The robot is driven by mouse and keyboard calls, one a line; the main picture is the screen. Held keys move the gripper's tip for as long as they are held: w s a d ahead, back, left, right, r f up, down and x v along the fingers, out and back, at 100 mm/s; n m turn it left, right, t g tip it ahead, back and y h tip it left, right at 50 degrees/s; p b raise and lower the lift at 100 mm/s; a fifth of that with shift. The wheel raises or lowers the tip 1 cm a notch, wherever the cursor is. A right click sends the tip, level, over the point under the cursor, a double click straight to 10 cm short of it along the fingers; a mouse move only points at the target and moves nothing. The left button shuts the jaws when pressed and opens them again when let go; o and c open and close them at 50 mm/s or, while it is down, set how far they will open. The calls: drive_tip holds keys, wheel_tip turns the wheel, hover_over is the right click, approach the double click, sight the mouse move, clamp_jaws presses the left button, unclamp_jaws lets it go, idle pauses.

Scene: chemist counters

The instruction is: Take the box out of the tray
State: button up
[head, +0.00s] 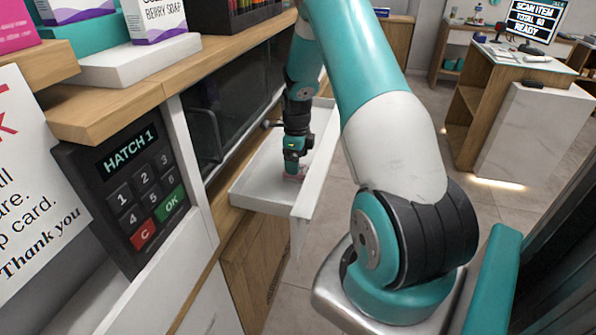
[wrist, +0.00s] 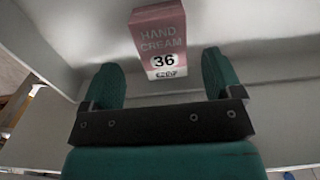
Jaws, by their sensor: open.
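A pink and white box marked HAND CREAM 36 (wrist: 160,42) is inside the white tray (wrist: 255,62) in the wrist view. My gripper (wrist: 162,78) is open, with its two green fingers pointing toward the box, one on each side of its lower end. In the head view, the tray (head: 262,188) sticks out from the counter below the dark hatch window.
A keypad reading HATCH 1 (head: 125,180) is on the counter front at left. Soap boxes (head: 155,18) stand on a white riser above it. The tray's raised walls surround my gripper. Open tiled floor (head: 440,200) lies to the right, before another counter (head: 535,135).

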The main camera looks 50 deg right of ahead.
drive_tip(key=f, duration=0.1)
drive_tip(key=f+p, duration=0.1)
drive_tip(key=f, duration=0.1)
drive_tip(key=f+p, duration=0.1)
drive_tip(key=shift+d+f, duration=0.25)
drive_tip(key=shift+f, duration=0.15)
drive_tip(key=c, duration=1)
drive_tip(key=shift+r, duration=0.1)
